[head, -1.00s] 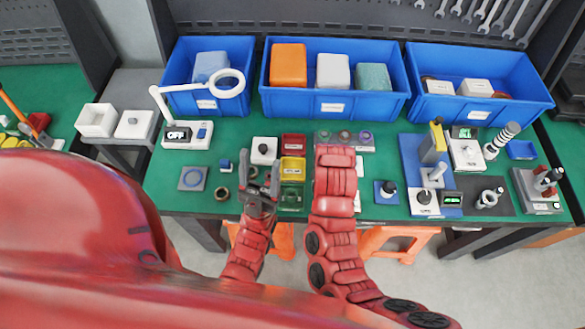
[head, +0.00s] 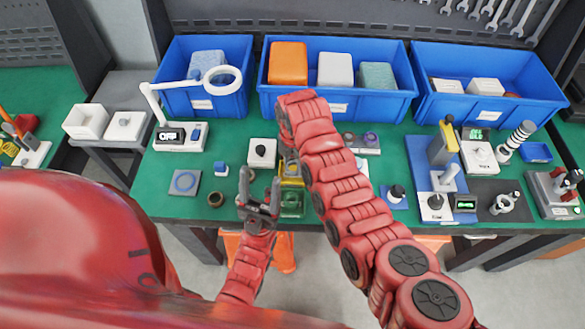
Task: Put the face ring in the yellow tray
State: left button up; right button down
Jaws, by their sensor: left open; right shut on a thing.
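The yellow tray (head: 291,181) is in the middle of the bench, partly covered by my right arm. My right gripper (head: 290,158) is mostly hidden by its own forearm; only a dark part shows, over the tray's back edge. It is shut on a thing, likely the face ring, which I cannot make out. My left gripper (head: 258,192) is open and empty, just left of the yellow and green trays.
A green tray (head: 291,206) stands in front of the yellow one. A white block with a black knob (head: 262,153) is to the left. A grey plate with rings (head: 362,149) is to the right. Blue bins (head: 335,104) line the back.

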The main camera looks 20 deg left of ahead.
aim_at(292, 169)
jog(key=shift+w+a+f, duration=0.15)
jog(key=shift+w+a, duration=0.05)
jog(key=shift+s+f+p, duration=0.1)
jog(key=shift+f+p, duration=0.4)
jog(key=shift+f, duration=0.2)
jog(key=shift+f+b, duration=0.3)
jog(key=shift+f, duration=0.65)
jog(key=shift+f, duration=0.2)
jog(key=c, duration=0.5)
grip_release()
